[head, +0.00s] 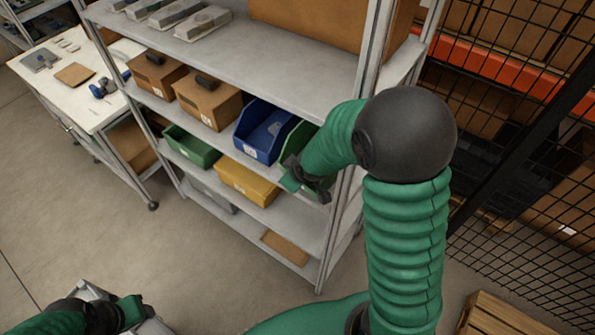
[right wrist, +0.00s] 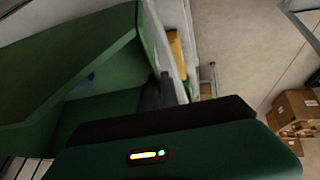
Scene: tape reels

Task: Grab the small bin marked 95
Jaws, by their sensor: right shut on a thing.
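A green bin (head: 295,142) stands at the right end of the middle shelf, right of a blue bin (head: 262,132). My right gripper (head: 303,181) is at its front and shut on it; my forearm hides part of the bin. In the right wrist view the green bin (right wrist: 95,65) fills the left side, with the dark gripper fingers (right wrist: 165,92) against its edge. The bin labels are too small to read, so I cannot tell which one is marked 95. My left gripper (head: 138,310) is low at the bottom left, away from the shelf; its jaws are unclear.
Another green bin (head: 191,146) and a yellow bin (head: 245,183) stand on a lower shelf. Cardboard boxes (head: 207,98) are left of the blue bin. A shelf upright (head: 350,160) is close to my right arm. A mesh fence (head: 530,150) stands at right.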

